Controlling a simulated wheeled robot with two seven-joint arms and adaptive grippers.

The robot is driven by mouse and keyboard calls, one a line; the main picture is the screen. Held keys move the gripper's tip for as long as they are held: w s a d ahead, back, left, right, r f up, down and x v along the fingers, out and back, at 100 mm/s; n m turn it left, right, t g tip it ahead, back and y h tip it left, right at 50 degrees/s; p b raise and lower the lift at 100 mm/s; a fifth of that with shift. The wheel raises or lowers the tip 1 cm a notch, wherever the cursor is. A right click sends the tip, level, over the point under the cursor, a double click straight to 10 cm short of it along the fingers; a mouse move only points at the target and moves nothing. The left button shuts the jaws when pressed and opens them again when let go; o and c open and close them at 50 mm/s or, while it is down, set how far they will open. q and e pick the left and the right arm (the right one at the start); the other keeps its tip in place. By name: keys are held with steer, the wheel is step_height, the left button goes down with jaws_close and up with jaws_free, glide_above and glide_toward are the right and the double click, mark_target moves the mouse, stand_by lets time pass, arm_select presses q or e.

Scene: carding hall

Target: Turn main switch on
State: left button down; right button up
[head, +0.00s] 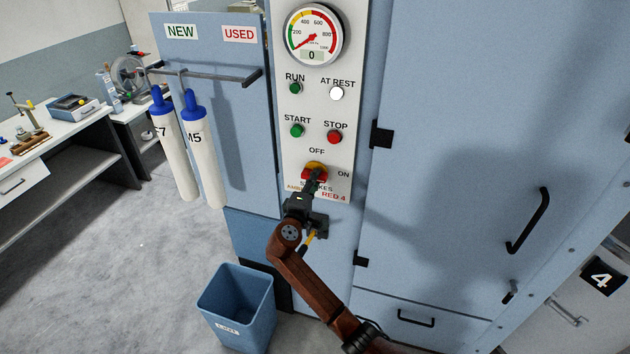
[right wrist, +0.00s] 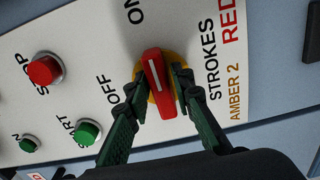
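The main switch (head: 314,171) is a red knob on a yellow base, low on the grey-white panel, with OFF printed above and ON to its right. In the right wrist view the red knob (right wrist: 158,82) has a white line, and its long axis runs toward the ON side rather than toward OFF. My right gripper (head: 312,184) is at the switch from below. In the right wrist view the dark green fingers (right wrist: 160,76) lie on both sides of the knob and look closed on it; contact at the right finger is hard to see. My left gripper is not in view.
Above are the green START button (head: 297,131), red STOP button (head: 334,137), dark RUN lamp (head: 295,88), bright AT REST lamp (head: 337,93) and a gauge (head: 315,35) reading 0. A blue bin (head: 238,306) stands below left. Tubes (head: 202,150) hang from a rail at left.

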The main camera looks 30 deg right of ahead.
steer(key=shift+o, duration=1.2)
steer(key=v, duration=1.2)
